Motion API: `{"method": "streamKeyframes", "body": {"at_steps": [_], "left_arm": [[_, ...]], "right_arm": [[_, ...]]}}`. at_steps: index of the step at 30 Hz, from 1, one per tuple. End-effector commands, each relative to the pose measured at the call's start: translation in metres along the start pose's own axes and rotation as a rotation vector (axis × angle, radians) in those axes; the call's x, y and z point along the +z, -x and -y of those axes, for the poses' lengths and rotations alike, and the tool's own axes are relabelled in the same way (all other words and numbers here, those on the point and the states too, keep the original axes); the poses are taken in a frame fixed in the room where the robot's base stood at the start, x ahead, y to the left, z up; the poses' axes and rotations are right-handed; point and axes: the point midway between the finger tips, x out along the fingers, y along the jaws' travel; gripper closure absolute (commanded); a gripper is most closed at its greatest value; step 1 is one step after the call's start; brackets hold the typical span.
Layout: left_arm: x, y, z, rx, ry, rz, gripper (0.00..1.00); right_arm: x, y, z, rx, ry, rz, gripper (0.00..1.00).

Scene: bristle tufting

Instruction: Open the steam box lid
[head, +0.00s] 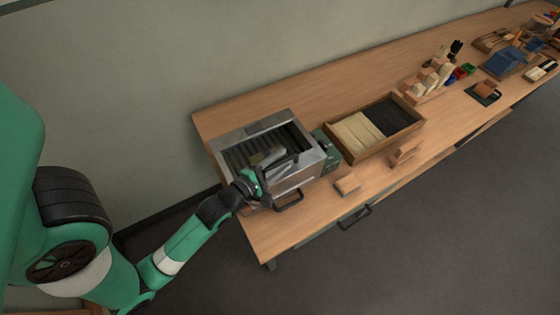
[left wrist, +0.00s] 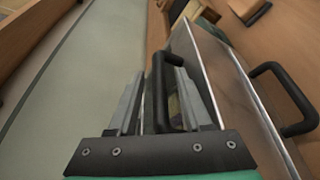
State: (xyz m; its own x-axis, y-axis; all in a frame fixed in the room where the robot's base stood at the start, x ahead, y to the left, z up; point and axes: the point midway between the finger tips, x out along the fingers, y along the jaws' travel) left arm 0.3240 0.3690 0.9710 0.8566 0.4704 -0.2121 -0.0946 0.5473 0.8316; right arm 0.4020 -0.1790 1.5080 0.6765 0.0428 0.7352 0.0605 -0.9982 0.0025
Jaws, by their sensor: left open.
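The steam box (head: 302,172) is a silver metal box at the near left end of the bench. Its top shows a dark, slatted area (head: 248,152) inside a metal rim; I cannot tell how far the lid is raised. A black bar handle (head: 287,162) is on its top by my left gripper (head: 268,160). In the left wrist view this handle (left wrist: 159,85) lies between the spread fingers of the left gripper (left wrist: 160,78), which is open. Contact is not clear. A second black handle (head: 290,201) sits on the box's front face. My right gripper is not in view.
A wooden tray (head: 373,122) with pale and dark bristle sections stands right of the box. A small wooden block (head: 347,184) lies in front. Several blocks and tools stand farther right. Bench (head: 330,85) behind the tray is clear. A wall stands behind.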

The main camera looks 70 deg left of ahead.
Motion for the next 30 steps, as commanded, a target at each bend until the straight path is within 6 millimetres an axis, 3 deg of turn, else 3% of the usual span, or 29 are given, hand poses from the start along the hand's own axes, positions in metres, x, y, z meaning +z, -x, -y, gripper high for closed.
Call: {"method": "streamKeyframes", "body": {"at_steps": [5,13,30], "left_arm": [[0.0000,0.0003,0.0000,0.000,0.000,0.000,0.52],[0.0000,0.0005,0.0001,0.000,0.000,0.000,1.00],[0.0001,0.0007,0.0001,0.000,0.000,0.000,1.00]], "right_arm": [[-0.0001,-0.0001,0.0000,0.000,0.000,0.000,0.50],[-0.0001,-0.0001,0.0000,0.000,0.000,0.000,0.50],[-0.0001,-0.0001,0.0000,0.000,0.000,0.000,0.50]]}}
